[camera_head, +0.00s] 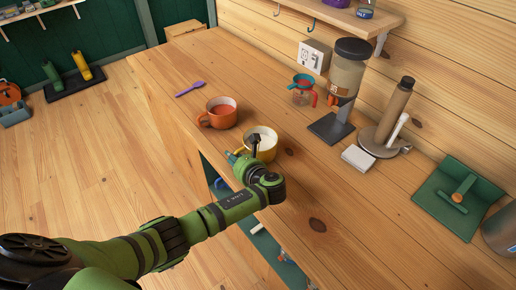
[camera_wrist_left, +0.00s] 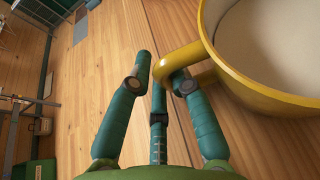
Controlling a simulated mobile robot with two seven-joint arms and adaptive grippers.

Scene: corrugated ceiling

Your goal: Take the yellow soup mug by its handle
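The yellow soup mug (camera_head: 264,142) stands upright on the wooden counter, with pale contents. In the left wrist view the mug (camera_wrist_left: 265,95) fills the upper right, and its handle (camera_wrist_left: 178,62) reaches left between the fingertips of my left gripper (camera_wrist_left: 161,68). In the head view my left gripper (camera_head: 243,155) is at the mug's near left side. My right gripper is not in view.
An orange mug (camera_head: 220,112) stands close by on the left, with a purple spoon (camera_head: 190,89) beyond it. The near right counter is mostly clear.

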